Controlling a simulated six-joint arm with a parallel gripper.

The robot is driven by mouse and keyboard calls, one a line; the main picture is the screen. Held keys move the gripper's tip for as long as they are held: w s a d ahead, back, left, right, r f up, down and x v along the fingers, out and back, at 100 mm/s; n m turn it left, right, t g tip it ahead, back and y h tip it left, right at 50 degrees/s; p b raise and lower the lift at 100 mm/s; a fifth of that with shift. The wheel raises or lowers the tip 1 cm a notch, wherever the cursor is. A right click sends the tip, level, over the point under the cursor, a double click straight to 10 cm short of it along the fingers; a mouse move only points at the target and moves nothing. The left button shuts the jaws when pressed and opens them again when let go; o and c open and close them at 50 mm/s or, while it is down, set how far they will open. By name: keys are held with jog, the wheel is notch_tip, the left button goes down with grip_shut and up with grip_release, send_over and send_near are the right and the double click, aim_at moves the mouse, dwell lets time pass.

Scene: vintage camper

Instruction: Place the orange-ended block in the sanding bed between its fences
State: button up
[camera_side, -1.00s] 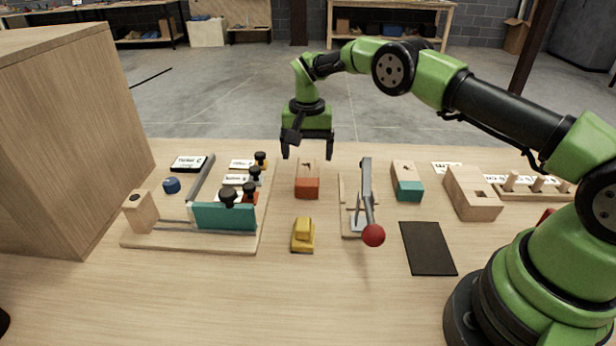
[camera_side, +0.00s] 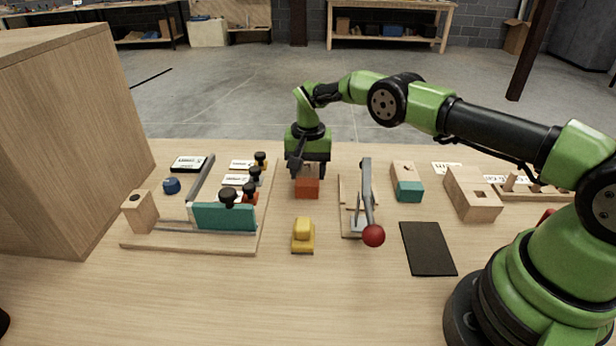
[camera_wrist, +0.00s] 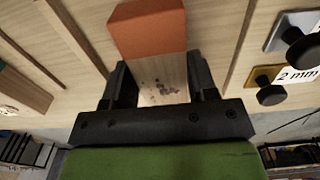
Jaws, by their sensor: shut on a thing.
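The orange-ended block (camera_side: 307,188) stands on the table in the side view, its orange end facing the camera. In the wrist view its orange end (camera_wrist: 148,32) and bare wood body with dark specks show. My gripper (camera_side: 307,175) points down over the block and is shut on its wooden part; the wrist view shows a finger on each side (camera_wrist: 158,78). The block seems to rest on the table still. At the left is a wooden board (camera_side: 170,242) with a teal plate, a grey rail and a wooden post, which looks like the sanding bed with its fences.
Several black-knobbed labelled pieces (camera_side: 256,174) stand on the board's right side. A yellow block (camera_side: 303,234) sits in front of my gripper. A red-balled lever clamp (camera_side: 373,235), a teal-ended block (camera_side: 408,190) and a black mat (camera_side: 427,248) lie to the right. A tall wooden cabinet stands far left.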

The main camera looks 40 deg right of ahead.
aim_at(312, 170)
notch_tip(312, 170, up, 10)
jog(key=s+d+r, duration=0.6)
jog(key=s+d, duration=0.3)
jog(key=s, duration=0.3)
jog(key=f, duration=1.3)
jog(key=shift+s+a+f, duration=0.15)
jog(key=shift+s+f, duration=0.05)
jog(key=shift+f, duration=0.1)
jog(key=shift+w+a+f, duration=0.1)
jog(key=shift+w, duration=0.05)
jog(key=w+a, duration=0.2)
jog(key=a, duration=0.1)
jog(key=shift+w, duration=0.4)
jog(key=shift+s+d+f, duration=0.1)
jog(key=shift+d+f, duration=0.1)
jog(key=shift+f, duration=0.4)
